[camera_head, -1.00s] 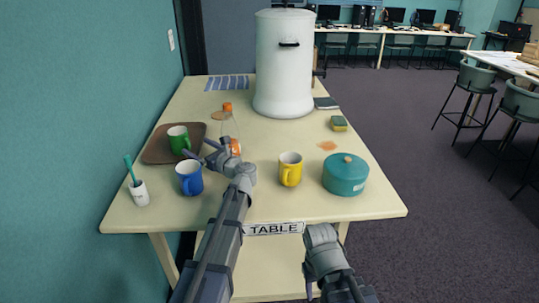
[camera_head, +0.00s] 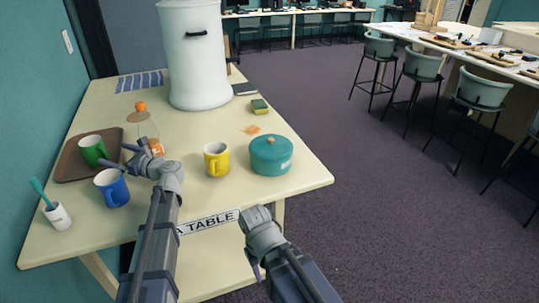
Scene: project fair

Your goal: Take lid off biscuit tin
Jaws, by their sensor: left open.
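The biscuit tin (camera_head: 270,161) is a round teal tin on the right part of the table. Its teal lid (camera_head: 271,143) with a brown knob sits on top. My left gripper (camera_head: 133,158) is open and empty, over the table's left part between the blue mug and the bottle, well left of the tin. My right gripper (camera_head: 256,268) hangs low in front of the table's front edge, nearer to me than the tin. Its fingers are mostly hidden by its own wrist, so its opening does not show.
A yellow mug (camera_head: 217,160) stands just left of the tin. A blue mug (camera_head: 111,188), a green mug (camera_head: 93,151) on a brown tray (camera_head: 70,167), a bottle (camera_head: 146,126) and a white urn (camera_head: 196,60) share the table (camera_head: 232,193). A sponge (camera_head: 259,106) lies behind the tin.

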